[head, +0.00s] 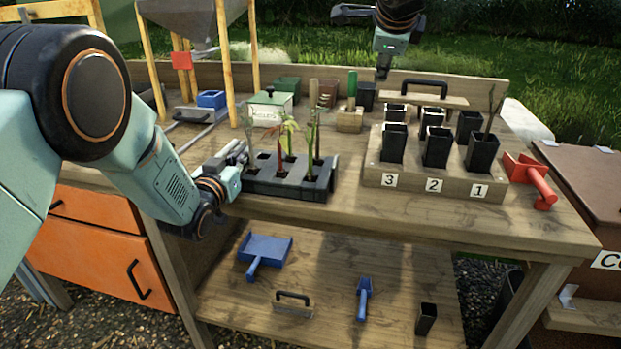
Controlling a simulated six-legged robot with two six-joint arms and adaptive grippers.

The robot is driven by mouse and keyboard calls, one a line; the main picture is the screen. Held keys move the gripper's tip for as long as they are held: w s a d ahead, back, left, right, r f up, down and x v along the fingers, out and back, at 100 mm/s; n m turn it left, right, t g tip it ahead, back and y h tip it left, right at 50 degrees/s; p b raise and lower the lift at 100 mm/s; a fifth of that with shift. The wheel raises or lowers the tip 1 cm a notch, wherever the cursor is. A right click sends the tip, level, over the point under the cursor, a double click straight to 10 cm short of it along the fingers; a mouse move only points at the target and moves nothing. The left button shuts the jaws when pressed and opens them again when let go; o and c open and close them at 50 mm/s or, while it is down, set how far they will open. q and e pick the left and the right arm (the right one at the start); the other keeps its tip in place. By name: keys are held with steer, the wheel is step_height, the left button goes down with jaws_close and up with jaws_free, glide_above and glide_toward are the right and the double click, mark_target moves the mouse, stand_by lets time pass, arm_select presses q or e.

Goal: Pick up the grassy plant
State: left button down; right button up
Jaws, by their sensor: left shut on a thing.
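A dark seedling tray (262,187) sits near the bench's front edge and holds several thin plants. A faint thin-leaved, grassy plant (249,125) rises at the tray's left end. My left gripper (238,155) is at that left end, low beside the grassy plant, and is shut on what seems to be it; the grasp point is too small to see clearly. My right gripper (383,70) hangs above the bench's back edge, away from the tray; its fingers are too dark to judge.
A wooden rack (375,180) labelled 3, 2, 1 holds several black pots; a bare twig (491,108) stands in one. A red tool (535,180) lies to its right. A green-lidded box (270,107) and small brushes stand behind the tray. Yellow posts (226,60) rise at left.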

steer(key=s+a+f+m+g+y, duration=0.2)
steer(key=s+a+f+m+g, duration=0.15)
steer(key=s+a, duration=0.2)
steer(key=m+g+y, duration=0.2)
steer(key=m+y, duration=0.1)
glide_above(310, 174)
steer(key=shift+w+f, duration=0.2)
steer(key=shift+f, duration=5.4)
jaws_close()
